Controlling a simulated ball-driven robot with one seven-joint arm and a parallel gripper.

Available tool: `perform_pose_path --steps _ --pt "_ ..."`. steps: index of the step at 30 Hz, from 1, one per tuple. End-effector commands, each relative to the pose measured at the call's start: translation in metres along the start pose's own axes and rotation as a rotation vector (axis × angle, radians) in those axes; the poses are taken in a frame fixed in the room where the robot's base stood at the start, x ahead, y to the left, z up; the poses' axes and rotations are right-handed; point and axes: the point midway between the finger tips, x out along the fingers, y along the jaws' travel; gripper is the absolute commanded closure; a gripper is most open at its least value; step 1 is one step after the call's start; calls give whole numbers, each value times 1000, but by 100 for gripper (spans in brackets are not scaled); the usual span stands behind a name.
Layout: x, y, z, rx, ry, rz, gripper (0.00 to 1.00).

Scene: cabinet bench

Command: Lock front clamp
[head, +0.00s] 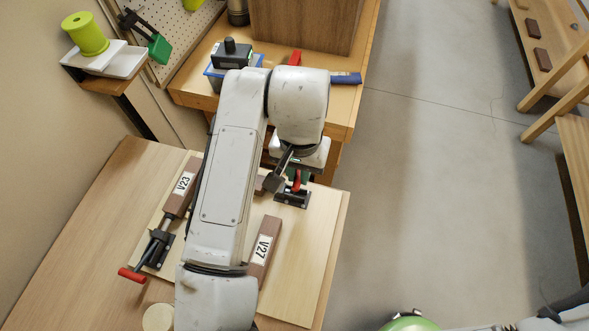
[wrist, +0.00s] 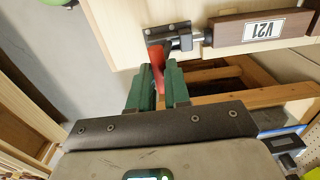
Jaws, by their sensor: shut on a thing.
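In the head view, my arm hides most of this block and part of my gripper (head: 299,179).
A second clamp (head: 157,247) with a red handle (head: 132,274) is at the board's left, by block V23 (head: 183,186). Block V27 (head: 264,247) lies on the board (head: 306,270). A bench (head: 345,110) with a cabinet stands behind.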

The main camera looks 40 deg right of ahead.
Motion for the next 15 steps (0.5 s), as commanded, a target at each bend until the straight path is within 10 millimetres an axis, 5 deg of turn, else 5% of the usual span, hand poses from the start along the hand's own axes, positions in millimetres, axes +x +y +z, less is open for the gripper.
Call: perform_pose_path --steps 15 --pt "5 9 0 1 0 2 92"
